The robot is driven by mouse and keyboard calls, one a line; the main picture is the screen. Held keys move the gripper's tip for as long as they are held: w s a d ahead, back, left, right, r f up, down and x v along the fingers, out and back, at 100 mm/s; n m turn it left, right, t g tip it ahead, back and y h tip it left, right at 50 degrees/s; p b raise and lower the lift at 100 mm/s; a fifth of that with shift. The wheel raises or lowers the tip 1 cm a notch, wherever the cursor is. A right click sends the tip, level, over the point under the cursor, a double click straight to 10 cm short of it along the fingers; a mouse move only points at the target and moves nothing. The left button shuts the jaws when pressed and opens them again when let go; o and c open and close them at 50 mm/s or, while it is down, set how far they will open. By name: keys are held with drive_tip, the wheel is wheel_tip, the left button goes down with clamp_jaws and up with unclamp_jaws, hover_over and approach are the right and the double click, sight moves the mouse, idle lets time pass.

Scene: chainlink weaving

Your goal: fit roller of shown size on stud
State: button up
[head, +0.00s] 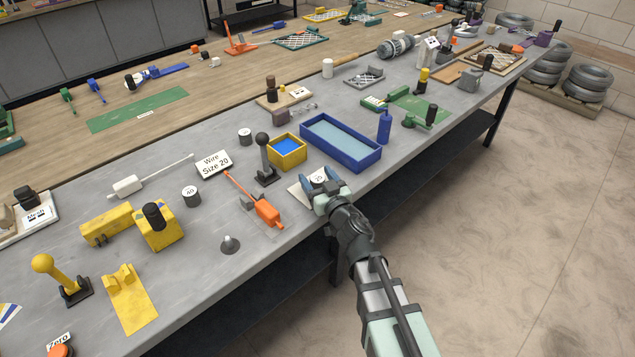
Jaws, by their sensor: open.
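A white sign (214,163) reads "Wire Size 20". A dark roller (191,197) with a pale numbered top, seemingly 40, stands left of it. Another dark roller (245,137) with a pale top stands behind the sign; its number is too small to read. A third pale numbered top (318,177) shows at my gripper, over a light pad (297,191); its number is unclear. My gripper (321,188) is open at this piece, and its fingers partly hide it; I cannot tell whether they touch it. A grey cone with a short upright tip (230,243), possibly the stud, stands near the front edge.
An orange tool (268,212) lies left of my gripper. A black-knobbed lever (264,160), a yellow box (287,151) and a blue tray (341,142) stand behind. Yellow blocks (159,226) are at left. The bench is bare around the cone.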

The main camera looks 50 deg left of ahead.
sight(321, 177)
drive_tip(key=c, duration=1.1)
drive_tip(key=shift+r, duration=0.1)
drive_tip(key=shift+r, duration=4.85)
drive_tip(key=shift+w, duration=0.1)
drive_tip(key=shift+w+d+f+m+t, duration=0.2)
drive_tip(key=shift+w+f+m+t, duration=0.2)
drive_tip(key=shift+f+t, duration=0.2)
drive_tip(key=w+d+r+m+t+h, duration=0.2)
drive_tip(key=w+d+m+t+h, duration=0.2)
drive_tip(key=w+d, duration=1.15)
drive_tip(key=w+d+r+m+t+h, duration=0.3)
drive_tip(key=w+d+t, duration=0.2)
drive_tip(key=w+d, duration=1.05)
drive_tip(key=w+d+r+m+t+h, duration=0.1)
drive_tip(key=w+d+m+h, duration=0.1)
drive_tip(key=d, duration=1.2)
drive_tip(key=w+d+r+m+h, duration=0.1)
drive_tip(key=w+d+m+h, duration=0.1)
drive_tip(key=d, duration=1.3)
drive_tip(key=w+d+r+m+t+h, duration=0.1)
drive_tip(key=w+d+h, duration=0.3)
drive_tip(key=d, duration=1)
drive_tip(key=shift+d+m+t+h, duration=0.15)
drive_tip(key=shift+m+t+h, duration=0.15)
drive_tip(key=shift+m+h, duration=0.7)
